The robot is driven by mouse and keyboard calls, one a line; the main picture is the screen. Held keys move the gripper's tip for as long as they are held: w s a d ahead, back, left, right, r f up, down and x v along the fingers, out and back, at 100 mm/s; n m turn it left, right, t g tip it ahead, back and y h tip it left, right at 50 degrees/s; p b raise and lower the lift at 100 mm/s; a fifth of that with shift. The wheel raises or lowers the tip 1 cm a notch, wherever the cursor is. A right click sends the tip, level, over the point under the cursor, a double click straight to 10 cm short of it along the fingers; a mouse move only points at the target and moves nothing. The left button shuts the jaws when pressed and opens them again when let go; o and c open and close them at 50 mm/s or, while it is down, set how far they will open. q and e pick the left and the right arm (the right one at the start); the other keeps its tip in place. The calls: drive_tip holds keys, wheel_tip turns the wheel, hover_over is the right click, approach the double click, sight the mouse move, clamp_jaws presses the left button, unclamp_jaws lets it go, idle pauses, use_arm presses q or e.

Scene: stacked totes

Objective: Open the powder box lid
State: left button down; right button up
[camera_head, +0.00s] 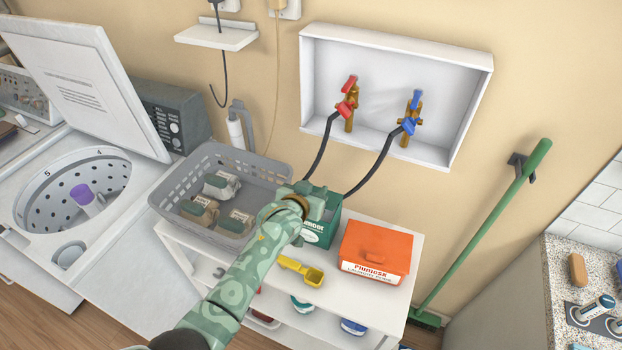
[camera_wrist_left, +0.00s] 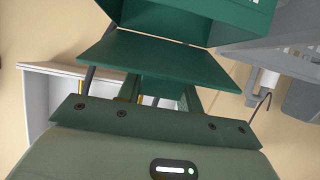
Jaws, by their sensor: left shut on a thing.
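A green box (camera_head: 324,232) with a white round label stands on the white shelf unit, partly hidden by my left arm. In the left wrist view the box (camera_wrist_left: 238,14) is at the top, and its flat green lid (camera_wrist_left: 155,62) stands out at an angle, with the dark inside showing behind it. My left gripper (camera_head: 308,199) is at the top of the box and shut on the lid; its fingers are partly hidden behind the lid in the wrist view. An orange box (camera_head: 373,252) with lettering stands to the right. My right gripper is not in view.
A grey basket (camera_head: 173,194) with several wrapped bars is left of the green box. A yellow scoop (camera_head: 303,270) lies in front. Red and blue taps with black hoses are on the wall behind. The open washer (camera_head: 62,60) is at left, a green broom (camera_head: 490,225) at right.

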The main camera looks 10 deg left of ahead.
use_arm(q)
drive_tip(key=shift+w+d+r+g+y+p, duration=0.25)
drive_tip(key=shift+w+r+g+p, duration=0.5)
drive_tip(key=shift+p, duration=0.85)
drive_tip(key=shift+s+f, duration=0.2)
drive_tip(key=shift+f, duration=0.05)
drive_tip(key=c, duration=0.9)
unclamp_jaws()
drive_tip(key=shift+g, duration=0.25)
drive_tip(key=p+v, duration=0.4)
drive_tip(key=v, duration=1.2)
drive_tip(key=shift+s+p, duration=0.1)
drive_tip(key=shift+p, duration=0.25)
